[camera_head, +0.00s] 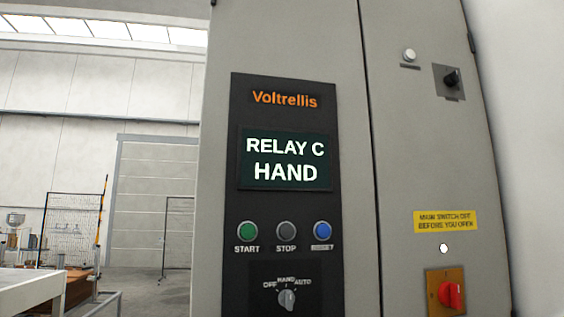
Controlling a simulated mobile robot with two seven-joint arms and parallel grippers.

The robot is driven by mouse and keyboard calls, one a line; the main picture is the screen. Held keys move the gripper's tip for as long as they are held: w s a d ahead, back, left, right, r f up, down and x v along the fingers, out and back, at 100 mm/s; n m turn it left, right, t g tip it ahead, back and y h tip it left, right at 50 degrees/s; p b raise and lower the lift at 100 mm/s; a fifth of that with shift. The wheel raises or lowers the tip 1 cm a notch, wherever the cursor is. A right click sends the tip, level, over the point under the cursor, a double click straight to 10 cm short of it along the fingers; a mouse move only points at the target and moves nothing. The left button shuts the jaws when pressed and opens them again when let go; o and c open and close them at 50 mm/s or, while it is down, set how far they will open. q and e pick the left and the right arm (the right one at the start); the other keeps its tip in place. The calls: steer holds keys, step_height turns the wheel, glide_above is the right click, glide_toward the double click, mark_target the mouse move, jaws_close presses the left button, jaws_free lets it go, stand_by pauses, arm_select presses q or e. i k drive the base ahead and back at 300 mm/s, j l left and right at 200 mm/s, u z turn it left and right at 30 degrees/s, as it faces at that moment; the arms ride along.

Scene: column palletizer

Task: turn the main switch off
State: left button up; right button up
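The main switch (451,295) is a red rotary knob on an orange-yellow plate, low on the right door of the grey cabinet (415,170). The bottom of its plate is close to the lower edge of the picture. The exact position the knob points to is too small to read. A yellow label (447,221) above it reads "MAIN SWITCH OFF BEFORE YOU OPEN". A small white round spot (443,248) sits between label and switch. Neither of my grippers shows in the head view.
The black panel (240,215) on the left door has a display (286,160) reading "RELAY C HAND", several buttons and an OFF-HAND-AUTO selector (287,299). A black knob (451,78) is at upper right. Mesh fencing (70,232) and a pale table-like surface (28,292) are at left.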

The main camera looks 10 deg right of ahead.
mark_target(449, 294)
steer(key=z, duration=1.35)
